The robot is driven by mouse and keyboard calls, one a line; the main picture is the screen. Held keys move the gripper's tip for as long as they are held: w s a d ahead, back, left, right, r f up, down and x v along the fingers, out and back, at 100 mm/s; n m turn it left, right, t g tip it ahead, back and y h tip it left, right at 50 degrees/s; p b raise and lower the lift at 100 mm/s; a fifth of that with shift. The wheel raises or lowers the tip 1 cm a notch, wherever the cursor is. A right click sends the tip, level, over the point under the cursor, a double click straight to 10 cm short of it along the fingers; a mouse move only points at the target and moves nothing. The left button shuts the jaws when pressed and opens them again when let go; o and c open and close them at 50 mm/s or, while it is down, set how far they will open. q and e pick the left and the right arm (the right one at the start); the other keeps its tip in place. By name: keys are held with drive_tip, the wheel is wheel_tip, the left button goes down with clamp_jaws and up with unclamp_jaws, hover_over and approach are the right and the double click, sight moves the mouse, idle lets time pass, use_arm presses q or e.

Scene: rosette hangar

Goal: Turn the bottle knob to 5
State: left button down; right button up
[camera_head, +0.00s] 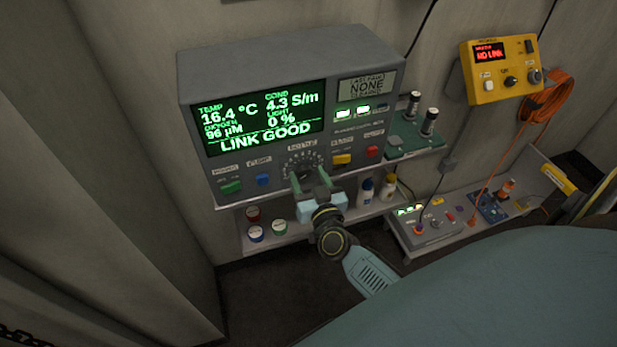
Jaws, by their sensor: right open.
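The bottle knob's round dial (303,158), with pale numbers around its upper edge, sits low on the middle of the grey control box front (190,88). My right gripper (308,177) is in front of the dial, with its two green fingers apart, one on each side of the knob area. The knob itself is mostly hidden by the gripper, so I cannot tell which number it points to or whether the fingers touch it. My left gripper is not in view.
Small jars and bottles stand on the shelf below. A yellow box (500,68) hangs at right.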

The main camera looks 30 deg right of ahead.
drive_tip(key=shift+w, duration=0.15)
drive_tip(key=shift+c, duration=0.4)
drive_tip(key=c, duration=0.9)
drive_tip(key=shift+m, duration=0.3)
drive_tip(key=m, duration=0.2)
drive_tip(key=shift+m, duration=0.4)
drive_tip(key=m, duration=0.3)
drive_tip(key=shift+d+m, duration=0.1)
drive_tip(key=shift+m, duration=0.2)
drive_tip(key=m+b, duration=0.1)
drive_tip(key=m, duration=0.5)
drive_tip(key=shift+f, duration=0.15)
drive_tip(key=m+b, duration=0.1)
drive_tip(key=m, duration=0.5)
drive_tip(key=shift+m+b, duration=0.4)
